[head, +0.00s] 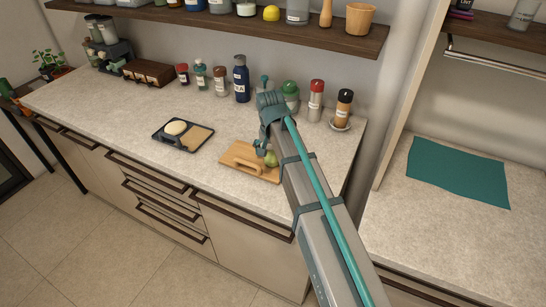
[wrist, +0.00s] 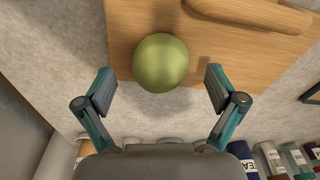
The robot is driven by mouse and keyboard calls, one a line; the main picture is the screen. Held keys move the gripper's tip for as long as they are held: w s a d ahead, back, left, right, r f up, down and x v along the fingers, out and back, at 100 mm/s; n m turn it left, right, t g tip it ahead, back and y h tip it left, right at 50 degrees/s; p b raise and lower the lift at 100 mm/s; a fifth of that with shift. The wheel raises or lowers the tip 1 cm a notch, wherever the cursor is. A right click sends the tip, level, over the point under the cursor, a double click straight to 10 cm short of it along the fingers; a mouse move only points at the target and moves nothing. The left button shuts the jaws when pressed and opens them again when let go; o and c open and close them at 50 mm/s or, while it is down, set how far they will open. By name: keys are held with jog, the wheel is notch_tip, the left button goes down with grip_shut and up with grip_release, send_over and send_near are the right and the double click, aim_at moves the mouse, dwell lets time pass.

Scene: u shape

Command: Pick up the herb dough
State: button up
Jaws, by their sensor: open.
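The herb dough is a round green ball (wrist: 161,62) on a wooden board (wrist: 240,70) in the wrist view. In the head view the ball (head: 271,159) sits at the right part of the board (head: 236,162), partly beside my arm. My gripper (wrist: 160,90) is open and empty, with one finger on each side of the ball's near edge. In the head view my gripper (head: 265,147) points down over the board, and its fingers are small and partly hidden. The wrist view does not make clear how high the fingers are above the board.
A wooden rolling pin (wrist: 255,12) lies on the board next to the ball. A dark tray (head: 183,135) with a pale dough ball (head: 176,127) stands to the left. Several bottles, including a blue one (head: 241,80), line the wall behind. The counter front-left is clear.

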jog(key=shift+w+f, duration=0.1)
jog(key=shift+f, duration=0.65)
jog(key=c, duration=1.3)
jog(key=shift+r, duration=0.1)
